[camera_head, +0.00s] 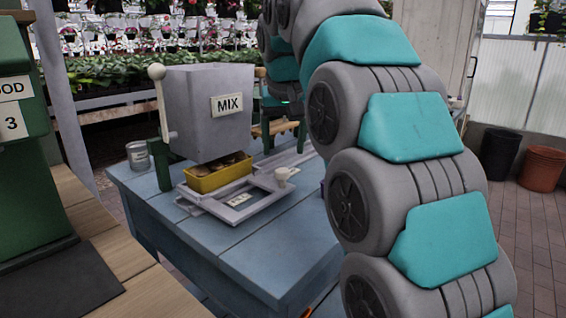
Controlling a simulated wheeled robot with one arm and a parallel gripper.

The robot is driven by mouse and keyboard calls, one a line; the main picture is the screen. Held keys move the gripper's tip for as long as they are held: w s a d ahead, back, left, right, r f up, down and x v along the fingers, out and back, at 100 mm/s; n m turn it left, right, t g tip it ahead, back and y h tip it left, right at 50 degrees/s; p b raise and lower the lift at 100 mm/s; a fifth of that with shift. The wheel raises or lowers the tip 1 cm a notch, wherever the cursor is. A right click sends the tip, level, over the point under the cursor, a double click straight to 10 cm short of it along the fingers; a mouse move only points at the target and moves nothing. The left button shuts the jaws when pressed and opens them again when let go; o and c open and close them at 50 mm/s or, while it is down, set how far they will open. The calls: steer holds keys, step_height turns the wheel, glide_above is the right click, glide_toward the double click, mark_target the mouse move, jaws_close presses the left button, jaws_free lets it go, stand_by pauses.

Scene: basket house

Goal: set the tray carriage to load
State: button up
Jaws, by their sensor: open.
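The tray carriage (215,210) is a light grey flat frame on the blue table, in front of the grey hopper marked MIX (207,115). It carries a small label plate (240,199) that is too small to read surely. A pale knob (284,175) stands at its right end. A yellow tray (217,179) with brownish contents sits behind the frame, under the hopper. My gripper (277,103) is partly hidden behind my arm, above and behind the carriage and apart from it. It is open, and its fingers are hard to make out.
The blue table (265,255) has free room at its front. A pale-knobbed lever (162,100) stands at the hopper's left side. A tin (138,155) stands at the table's left edge. A green box (20,150) on a wooden counter (150,285) is nearer, at left.

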mark_target(282, 170)
steer(key=shift+x, duration=3.45)
steer(key=shift+s, duration=0.1)
steer(key=shift+c, duration=0.3)
jaws_close()
